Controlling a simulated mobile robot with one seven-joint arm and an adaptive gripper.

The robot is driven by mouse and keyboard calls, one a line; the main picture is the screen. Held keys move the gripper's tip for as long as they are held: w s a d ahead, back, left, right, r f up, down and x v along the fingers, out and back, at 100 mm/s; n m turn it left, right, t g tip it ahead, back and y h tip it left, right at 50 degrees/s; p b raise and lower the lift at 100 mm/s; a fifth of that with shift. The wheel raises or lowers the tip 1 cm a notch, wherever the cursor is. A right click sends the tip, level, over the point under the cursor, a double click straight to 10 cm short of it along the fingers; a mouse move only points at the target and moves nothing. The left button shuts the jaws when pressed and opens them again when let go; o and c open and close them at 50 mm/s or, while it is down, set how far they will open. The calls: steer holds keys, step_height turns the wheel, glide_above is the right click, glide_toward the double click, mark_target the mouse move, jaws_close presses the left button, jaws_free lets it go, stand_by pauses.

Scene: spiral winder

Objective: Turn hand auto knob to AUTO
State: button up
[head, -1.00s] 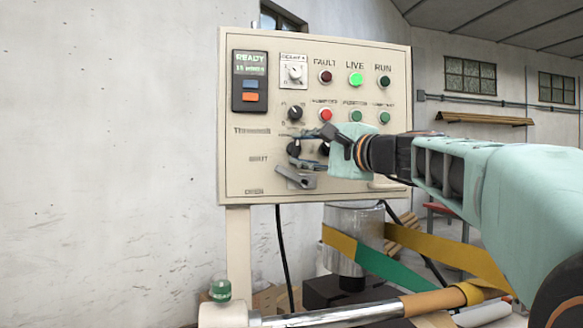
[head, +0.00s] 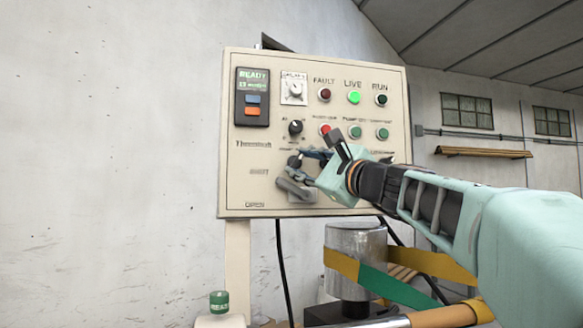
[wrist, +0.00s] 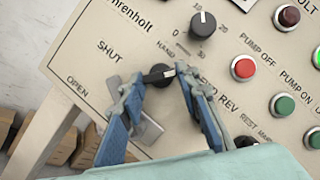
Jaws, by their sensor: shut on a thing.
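The hand auto knob (wrist: 158,74) is a small black knob with a white mark, below the HAND label in the wrist view. Its mark points to the right in that view. My gripper (wrist: 161,79) has its blue fingers on either side of the knob, closed on it. The AUTO label cannot be read. In the head view my gripper (head: 308,163) is at the lower middle of the cream control panel (head: 238,185), and its fingers largely hide the knob.
A grey lever (head: 294,189) sits just below the fingers, near the SHUT and OPEN labels. A black dial (wrist: 203,24) and a red button (wrist: 244,67) are close by. A metal cylinder (head: 355,240) with a yellow and green band stands below the panel.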

steer(key=o, duration=1.2)
steer(key=shift+c, duration=0.2)
steer(key=shift+r, duration=0.1)
